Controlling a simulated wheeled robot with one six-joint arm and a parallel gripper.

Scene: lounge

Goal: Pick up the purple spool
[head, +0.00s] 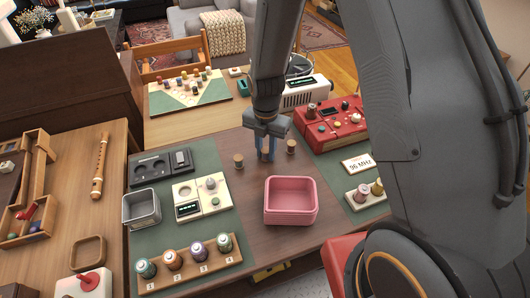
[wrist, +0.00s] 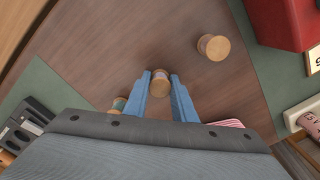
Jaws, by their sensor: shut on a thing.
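My gripper (head: 266,152) points down at the middle of the dark wooden table. In the wrist view, its blue fingers (wrist: 160,86) are shut on a spool with a round wooden end (wrist: 160,78). The thread colour of this held spool is mostly hidden, so I cannot tell whether it is purple. A second spool (head: 238,161) stands just left of my gripper and shows greenish thread in the wrist view (wrist: 118,103). A third spool (head: 291,147) stands to the right, apart from the fingers; it also shows in the wrist view (wrist: 211,46).
A pink square bin (head: 291,219) stands in front of my gripper. A wooden rack (head: 190,275) at the front left holds several coloured cylinders. A red device (head: 330,128) is at right, with a small spool stand (head: 367,198) nearer. A grey metal tin (head: 141,226) is left.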

